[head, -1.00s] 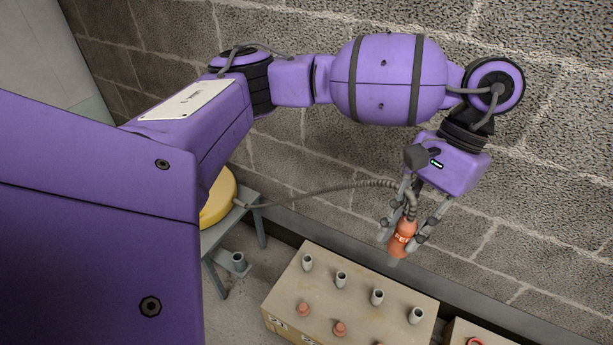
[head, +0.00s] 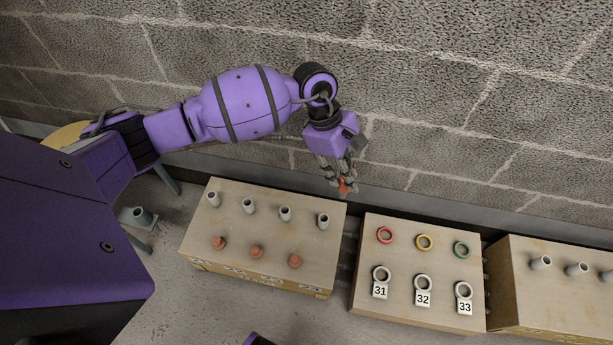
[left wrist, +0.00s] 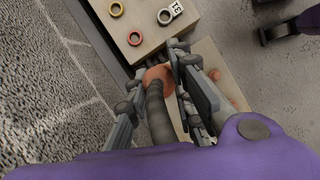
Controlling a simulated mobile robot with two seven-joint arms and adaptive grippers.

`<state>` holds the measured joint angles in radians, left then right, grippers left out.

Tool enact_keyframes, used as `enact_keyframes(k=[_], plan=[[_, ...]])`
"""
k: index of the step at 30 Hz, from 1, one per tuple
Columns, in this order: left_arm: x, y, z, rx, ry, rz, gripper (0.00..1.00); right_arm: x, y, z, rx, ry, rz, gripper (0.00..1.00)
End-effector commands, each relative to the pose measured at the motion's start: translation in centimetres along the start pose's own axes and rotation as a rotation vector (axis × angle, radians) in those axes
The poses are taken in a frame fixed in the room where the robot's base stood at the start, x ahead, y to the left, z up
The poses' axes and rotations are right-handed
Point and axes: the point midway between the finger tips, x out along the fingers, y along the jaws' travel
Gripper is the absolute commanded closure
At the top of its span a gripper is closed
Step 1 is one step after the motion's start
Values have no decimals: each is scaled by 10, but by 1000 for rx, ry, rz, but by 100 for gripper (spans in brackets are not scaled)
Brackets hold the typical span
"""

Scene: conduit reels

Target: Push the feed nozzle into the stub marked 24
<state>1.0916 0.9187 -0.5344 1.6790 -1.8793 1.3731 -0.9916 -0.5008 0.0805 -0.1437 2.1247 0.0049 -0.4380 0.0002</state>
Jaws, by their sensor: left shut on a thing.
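The orange feed nozzle (head: 344,187) is held in my left gripper (head: 339,182), above the gap behind the left and middle boxes, close to the wall. In the left wrist view the nozzle (left wrist: 158,75) sits between the fingers, with its grey hose (left wrist: 155,112) running back toward the camera. The left box (head: 262,215) carries a row of grey stubs (head: 285,214). The right box (head: 510,290) also has grey stubs (head: 541,263). I can read no 24 on any stub; labels on the left box's front are too small to read. My right gripper is not seen.
The middle box (head: 400,300) has red, yellow and green rings (head: 424,242) and grey rings tagged 31, 32 and 33 (head: 423,298). Three orange pieces (head: 256,252) stand on the left box. A block wall (head: 460,100) rises behind. Floor shows in front.

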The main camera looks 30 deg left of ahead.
Motion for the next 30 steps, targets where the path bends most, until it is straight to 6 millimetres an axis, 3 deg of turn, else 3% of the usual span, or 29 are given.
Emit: enact_keyframes(k=[1,3,10,20,30], plan=[[23,-2,-12,-140,-4,50,100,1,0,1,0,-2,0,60],[44,0,-29,-319,-1,129,100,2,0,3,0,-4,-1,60],[84,-5,-73,-696,6,296,100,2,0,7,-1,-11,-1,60],[100,-7,-88,-785,8,336,100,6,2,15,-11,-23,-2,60],[134,-8,-102,-783,9,332,100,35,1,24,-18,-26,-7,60]])
